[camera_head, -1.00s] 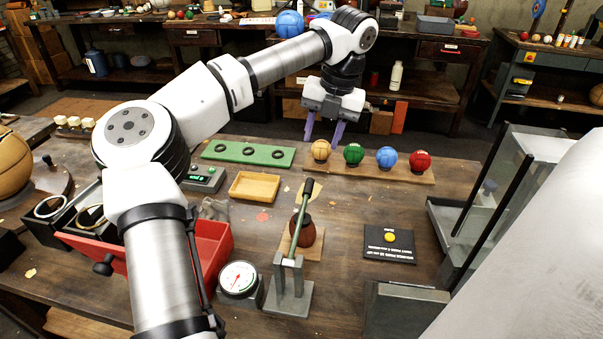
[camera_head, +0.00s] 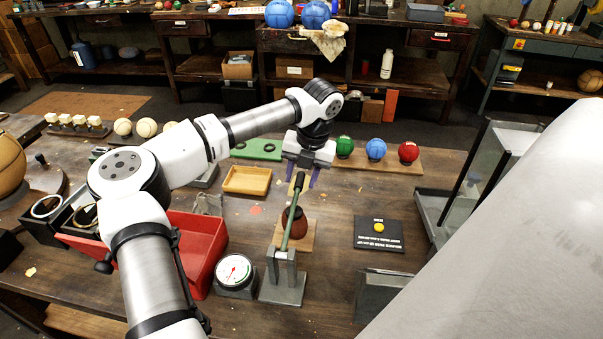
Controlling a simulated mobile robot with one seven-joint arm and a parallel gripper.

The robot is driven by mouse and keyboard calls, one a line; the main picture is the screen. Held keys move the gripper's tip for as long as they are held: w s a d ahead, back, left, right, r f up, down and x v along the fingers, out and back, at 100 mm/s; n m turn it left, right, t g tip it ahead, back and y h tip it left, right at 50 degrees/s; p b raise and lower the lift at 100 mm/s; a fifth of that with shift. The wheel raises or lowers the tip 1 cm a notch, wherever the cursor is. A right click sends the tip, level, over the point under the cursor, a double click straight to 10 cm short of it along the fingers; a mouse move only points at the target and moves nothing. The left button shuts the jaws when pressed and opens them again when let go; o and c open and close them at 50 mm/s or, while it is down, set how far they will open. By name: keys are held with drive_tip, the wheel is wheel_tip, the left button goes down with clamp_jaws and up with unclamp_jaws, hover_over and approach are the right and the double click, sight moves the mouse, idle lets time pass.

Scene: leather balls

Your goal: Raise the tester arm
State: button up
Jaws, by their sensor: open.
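The tester arm is a green lever (camera_head: 293,212) with a dark tip, pivoted on a grey stand (camera_head: 284,278). It slants up and away from the stand, above a dark red-brown ball (camera_head: 296,221) on a small wooden board (camera_head: 306,236). My gripper (camera_head: 302,179) points down just beyond the lever's upper end. I cannot tell whether the fingers touch the lever. A round dial gauge (camera_head: 235,271) with a red needle sits left of the stand.
Green (camera_head: 344,147), blue (camera_head: 376,149) and red (camera_head: 408,152) balls sit on a wooden rack behind. A yellow tray (camera_head: 247,180) and red bin (camera_head: 207,238) lie left. A black plate with a yellow button (camera_head: 379,227) lies right. A glass-sided case (camera_head: 474,185) stands farther right.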

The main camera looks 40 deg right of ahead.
clamp_jaws()
drive_tip(key=shift+w+r, duration=0.1)
drive_tip(key=shift+r, duration=0.05)
idle(0.4)
